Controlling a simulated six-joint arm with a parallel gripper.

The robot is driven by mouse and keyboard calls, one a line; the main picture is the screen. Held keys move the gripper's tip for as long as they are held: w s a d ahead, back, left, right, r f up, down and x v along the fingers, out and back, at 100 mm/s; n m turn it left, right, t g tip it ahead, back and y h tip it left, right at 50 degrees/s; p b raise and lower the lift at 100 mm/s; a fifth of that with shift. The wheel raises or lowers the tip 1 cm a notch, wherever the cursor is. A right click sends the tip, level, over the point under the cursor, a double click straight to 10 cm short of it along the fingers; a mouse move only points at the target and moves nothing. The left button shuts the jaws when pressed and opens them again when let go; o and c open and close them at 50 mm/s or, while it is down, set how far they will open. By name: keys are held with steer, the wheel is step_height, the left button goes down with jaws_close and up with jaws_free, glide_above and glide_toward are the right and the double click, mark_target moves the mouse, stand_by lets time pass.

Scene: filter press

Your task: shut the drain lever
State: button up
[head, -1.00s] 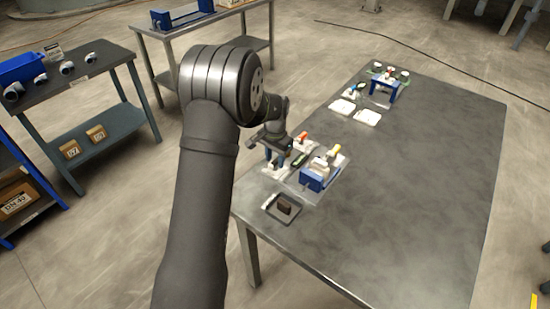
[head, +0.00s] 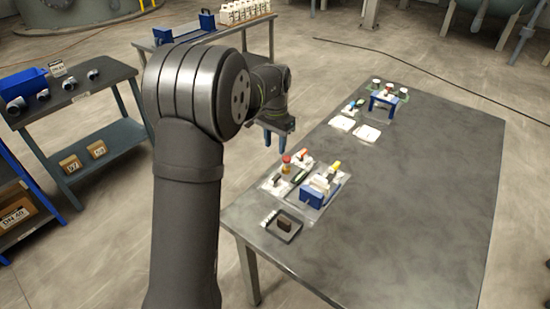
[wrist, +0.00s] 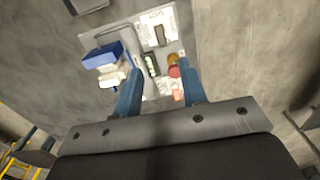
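A clear panel (head: 330,197) on the near left of the table carries small fittings. They include a red knob (head: 286,158), an orange-tipped lever (head: 306,154), a dark green bar (head: 301,177), a yellow-tipped part (head: 335,166) and a blue block (head: 312,197). I cannot tell which fitting is the drain lever. My gripper (head: 274,145) hangs above the table's left edge, behind and above the panel, touching nothing. In the wrist view, my gripper (wrist: 158,92) has its blue fingers apart and nothing between them; the red knob (wrist: 173,71) and green bar (wrist: 151,65) lie beyond.
A small dark tray (head: 270,231) with a dark block sits near the table's front corner. White pads (head: 366,134) and a blue stand (head: 385,101) are farther back. The right side of the table is clear. A side bench (head: 75,101) stands left.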

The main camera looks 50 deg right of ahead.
mark_target(275, 178)
step_height(275, 178, up, 4)
steer(key=shift+f, duration=0.25)
steer(key=shift+f, duration=0.1)
step_height(275, 178, down, 17)
steer(key=shift+f, duration=0.2)
stand_by(0.5)
steer(key=shift+r, duration=0.1)
